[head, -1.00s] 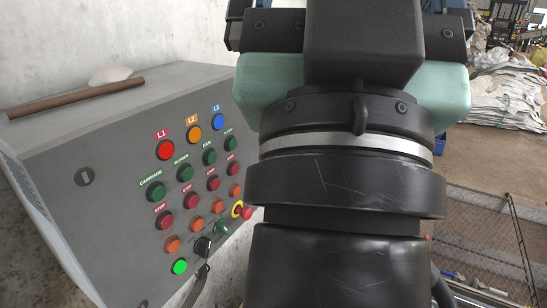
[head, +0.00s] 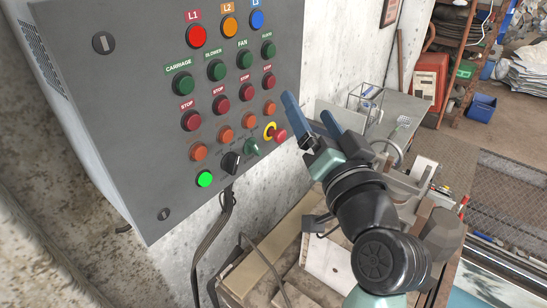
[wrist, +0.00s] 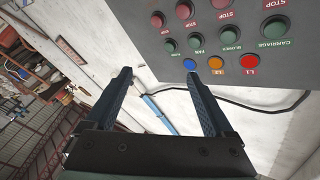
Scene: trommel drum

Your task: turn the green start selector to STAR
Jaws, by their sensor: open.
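The green start selector (head: 251,147) is a small green knob low on the grey control panel (head: 130,110), beside a black selector knob (head: 230,162). Its small position labels are too small to read. My gripper (head: 308,112) is open, with two dark blue fingers and nothing between them. It is right of the panel's right edge, to the right of and above the selector in the head view, and apart from it. In the wrist view, my gripper (wrist: 158,75) points past the panel's edge, with the panel upside down; the green selector is out of that view.
A red emergency stop (head: 279,135) with a yellow ring sits just right of the selector. Rows of green, red and orange buttons fill the panel above. Black cables (head: 228,205) hang below it. A cluttered bench (head: 295,250) stands below my arm.

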